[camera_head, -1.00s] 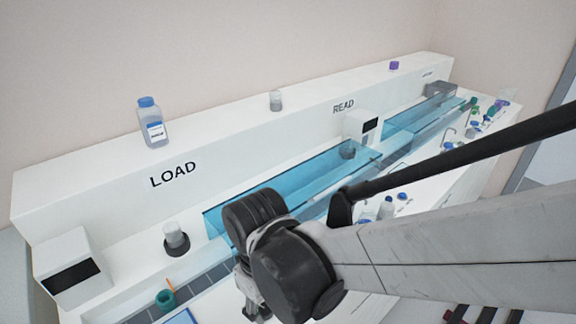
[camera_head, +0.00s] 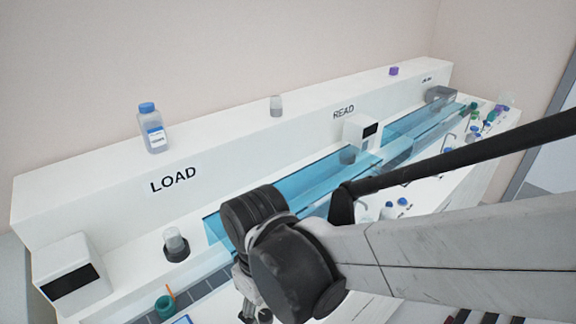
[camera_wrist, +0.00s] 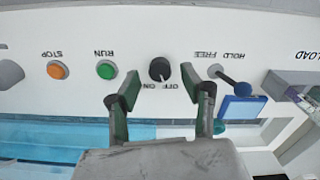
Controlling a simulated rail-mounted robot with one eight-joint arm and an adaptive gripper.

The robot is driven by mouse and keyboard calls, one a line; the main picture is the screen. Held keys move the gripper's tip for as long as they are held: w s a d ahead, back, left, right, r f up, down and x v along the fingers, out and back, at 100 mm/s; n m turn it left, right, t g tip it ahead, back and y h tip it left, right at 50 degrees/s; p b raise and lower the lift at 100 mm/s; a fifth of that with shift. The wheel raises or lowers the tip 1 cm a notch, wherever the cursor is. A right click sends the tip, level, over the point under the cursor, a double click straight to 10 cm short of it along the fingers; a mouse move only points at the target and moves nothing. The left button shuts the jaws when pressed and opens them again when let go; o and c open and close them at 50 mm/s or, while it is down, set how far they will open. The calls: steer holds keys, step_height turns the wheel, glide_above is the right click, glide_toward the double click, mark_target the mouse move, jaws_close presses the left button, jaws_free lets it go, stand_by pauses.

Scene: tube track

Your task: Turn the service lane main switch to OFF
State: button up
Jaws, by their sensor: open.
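In the wrist view, which shows the panel upside down, a round black knob (camera_wrist: 160,69) sits on a white panel above the letters ON and OFF. Its pale pointer mark slants down and right, toward the OFF lettering, but it is too small to be sure. My gripper (camera_wrist: 166,95) is open and empty, its two green-padded fingers apart on either side below the knob in the picture, with no visible contact. In the head view, my gripper's end is low at the bottom edge, mostly hidden by my arm, and the knob is not visible.
In the wrist view, an orange STOP button (camera_wrist: 58,70) and a green RUN button (camera_wrist: 106,70) are left of the knob. The clear blue channel cover (camera_head: 310,180) runs along the bench.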

mark_target(265, 315)
step_height(265, 315, up, 10)
steer(key=shift+r, duration=0.2)
stand_by(0.3)
steer(key=w+d+r+m+t+p, duration=0.1)
steer(key=d+r+m+t+p, duration=0.1)
steer(key=d, duration=0.7)
steer(key=w+d+r+m+t+p, duration=0.1)
steer(key=d+r+m+t+p, duration=0.1)
steer(key=d+m, duration=0.3)
steer(key=w+d+r+m+t+p, duration=0.1)
steer(key=d+r+m+t+p, duration=0.1)
steer(key=d, duration=1.1)
steer(key=shift+w+r+m+t, duration=0.2)
steer(key=shift+w+m+t, duration=0.3)
steer(key=shift+m, duration=0.6)
